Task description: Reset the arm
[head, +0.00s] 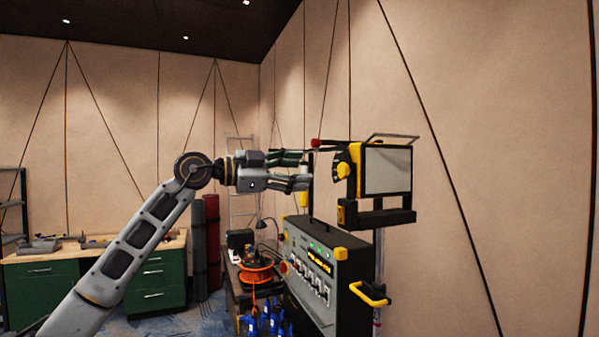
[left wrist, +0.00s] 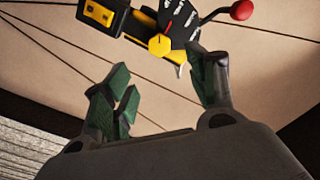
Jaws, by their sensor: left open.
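My left gripper (head: 304,169) reaches in from the left at mid height, its fingers pointing right toward a yellow and black device with a pale screen (head: 387,171). The gripper is open, with nothing visible between its fingers. A red ball knob (head: 316,143) on a dark lever shows just beyond the upper fingertip; I cannot tell whether they touch. In the left wrist view, the open fingers (left wrist: 160,82) spread below the black dial with a yellow knob (left wrist: 161,45). The red ball knob (left wrist: 241,10) is at upper right there, apart from the fingers. My right gripper is not in view.
A control console (head: 322,272) with switches and lit displays stands below the device. An orange cable reel (head: 256,271) and blue items (head: 265,320) are left of it. A green workbench (head: 158,285) and rolled mats (head: 212,240) stand at the back left.

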